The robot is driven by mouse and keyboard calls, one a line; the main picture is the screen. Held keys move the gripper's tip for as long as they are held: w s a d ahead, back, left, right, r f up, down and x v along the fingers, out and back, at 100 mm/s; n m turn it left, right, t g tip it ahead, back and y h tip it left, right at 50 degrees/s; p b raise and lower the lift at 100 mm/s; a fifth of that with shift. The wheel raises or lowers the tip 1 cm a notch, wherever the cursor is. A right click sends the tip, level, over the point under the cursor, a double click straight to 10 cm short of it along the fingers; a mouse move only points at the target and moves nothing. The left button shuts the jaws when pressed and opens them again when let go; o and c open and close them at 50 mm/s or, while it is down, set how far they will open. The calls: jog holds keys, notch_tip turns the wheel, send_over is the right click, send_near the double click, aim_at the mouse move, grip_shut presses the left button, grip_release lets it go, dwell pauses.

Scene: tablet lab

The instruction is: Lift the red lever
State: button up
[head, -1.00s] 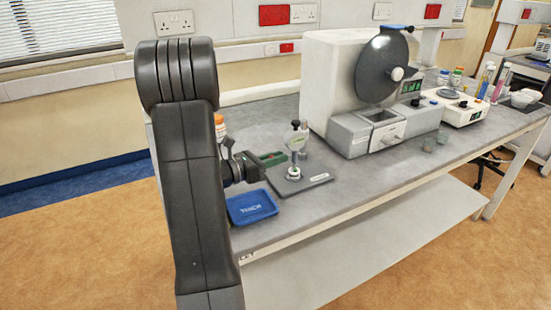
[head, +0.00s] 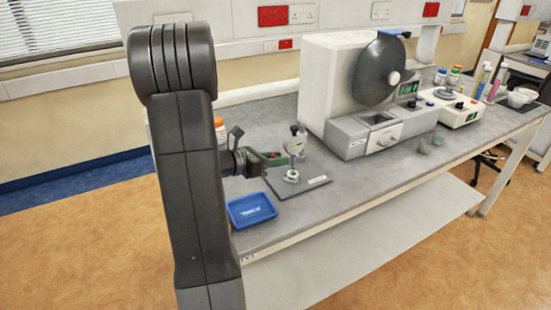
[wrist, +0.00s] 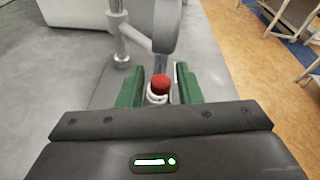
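The red lever shows in the wrist view as a round red knob (wrist: 160,84) above a white collar. It lies between the two green fingers of my gripper (wrist: 158,90), with a gap on each side. My gripper is open around the knob and does not appear to touch it. In the head view my gripper (head: 268,158) is just left of the small press stand (head: 296,146) on its dark base plate (head: 310,186). A small red spot there may be the knob. The rest of the lever is hard to make out.
A blue tray (head: 252,222) sits at the near bench edge, below my gripper. A large white machine with a grey disc (head: 380,72) stands right of the stand. Orange-capped bottles (head: 220,130) are behind my arm. The bench front (head: 330,215) is clear.

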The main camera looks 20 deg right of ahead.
jog(key=shift+a, duration=0.1)
jog(key=v, duration=1.3)
jog(key=shift+a+b, duration=0.3)
jog(key=shift+b, duration=0.15)
jog(key=shift+d, duration=0.1)
jog(key=p+x, duration=0.1)
jog(key=x, duration=1.2)
jog(key=shift+d, duration=0.3)
jog(key=shift+a, duration=0.1)
